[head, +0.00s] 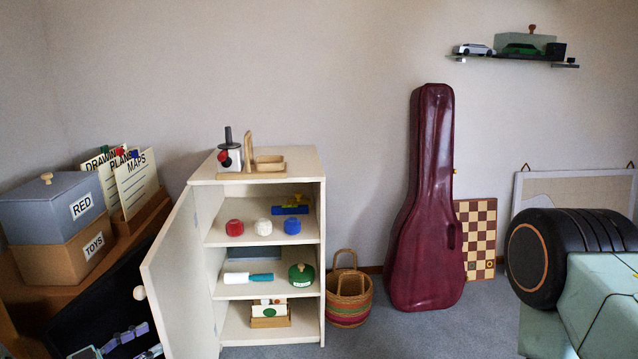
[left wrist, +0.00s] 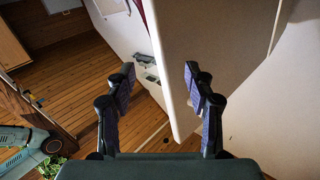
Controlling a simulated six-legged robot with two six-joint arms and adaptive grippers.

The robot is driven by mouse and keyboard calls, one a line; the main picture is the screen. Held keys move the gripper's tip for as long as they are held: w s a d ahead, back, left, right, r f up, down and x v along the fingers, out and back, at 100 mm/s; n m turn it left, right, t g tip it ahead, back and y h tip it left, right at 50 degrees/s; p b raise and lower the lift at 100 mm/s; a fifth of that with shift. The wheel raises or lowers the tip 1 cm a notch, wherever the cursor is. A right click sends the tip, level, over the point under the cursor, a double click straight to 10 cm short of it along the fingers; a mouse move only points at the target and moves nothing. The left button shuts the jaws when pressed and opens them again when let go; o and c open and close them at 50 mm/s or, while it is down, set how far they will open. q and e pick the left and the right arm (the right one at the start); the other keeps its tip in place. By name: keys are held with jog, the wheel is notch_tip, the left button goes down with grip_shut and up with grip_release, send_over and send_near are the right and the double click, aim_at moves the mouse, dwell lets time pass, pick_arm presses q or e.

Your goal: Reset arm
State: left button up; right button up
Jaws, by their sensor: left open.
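My left gripper (head: 146,340) shows at the bottom left in the head view, low and just left of the open door (head: 180,285) of a cream cabinet (head: 256,178). In the left wrist view its two dark fingers with purple pads (left wrist: 160,75) are spread apart, with nothing held between them. A pale panel (left wrist: 200,40) stands beyond the fingers there, behind the right finger. I cannot tell whether the gripper touches it. My right gripper is in neither view.
Cabinet shelves hold a red knob (head: 234,228), a white one, a blue one and a green pot (head: 301,274). A woven basket (head: 349,301), guitar case (head: 424,200) and chessboard (head: 476,238) stand right. Storage boxes (head: 55,208) sit left. Grey carpet before the case is clear.

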pick_arm(q)
jog(key=s+d+f+n+g+y+p, duration=0.1)
jog(key=s+d+f+n+y, duration=0.2)
jog(key=f+n, duration=0.15)
jog(key=s+d+f+n+y, duration=0.2)
jog(key=f+n+y, duration=0.1)
jog(key=f+y, duration=0.15)
jog(key=s+d+f+n+g+y+p, duration=0.1)
jog(key=s+d+f+g, duration=0.2)
jog(key=s, duration=0.3)
jog(key=s+d+f+n+g+y, duration=0.1)
jog(key=s+d+f+n+g, duration=0.15)
jog(key=s, duration=0.45)
jog(key=s+d+r+g+p, duration=0.1)
jog(key=s+r, duration=0.4)
jog(key=s, duration=0.6)
jog(key=s+d+r+g+y+p, duration=0.1)
jog(key=s+d+r+g, duration=0.3)
jog(key=s, duration=0.6)
jog(key=shift+s+r+m+g+p, duration=0.4)
jog(key=shift+g+p, duration=0.35)
jog(key=shift+g, duration=0.3)
